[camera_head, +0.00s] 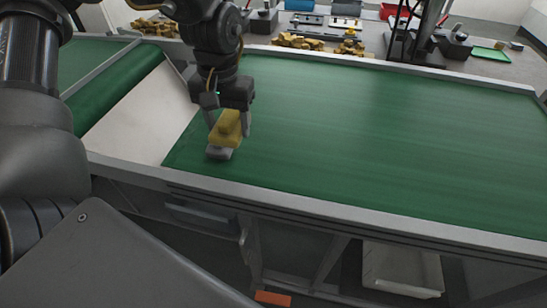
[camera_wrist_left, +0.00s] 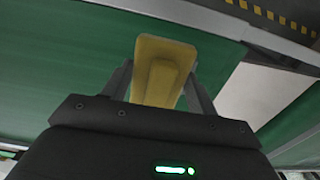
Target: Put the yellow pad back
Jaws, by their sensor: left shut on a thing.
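The yellow pad (camera_head: 226,131) is between the fingers of my left gripper (camera_head: 229,124), at the near left end of the green belt surface (camera_head: 370,135). The gripper points down and is shut on the pad. A grey block (camera_head: 218,153) shows just below the pad; I cannot tell whether it is joined to the pad or only under it. In the left wrist view the yellow pad (camera_wrist_left: 162,72) sits between the two fingers, with green surface behind it. My right gripper is not in view.
A pale panel (camera_head: 145,115) lies left of the belt, with a green roller (camera_head: 115,88) beyond it. A metal rail (camera_head: 330,205) runs along the near edge. Yellow-brown lumps (camera_head: 298,41) and trays stand at the back. The belt to the right is clear.

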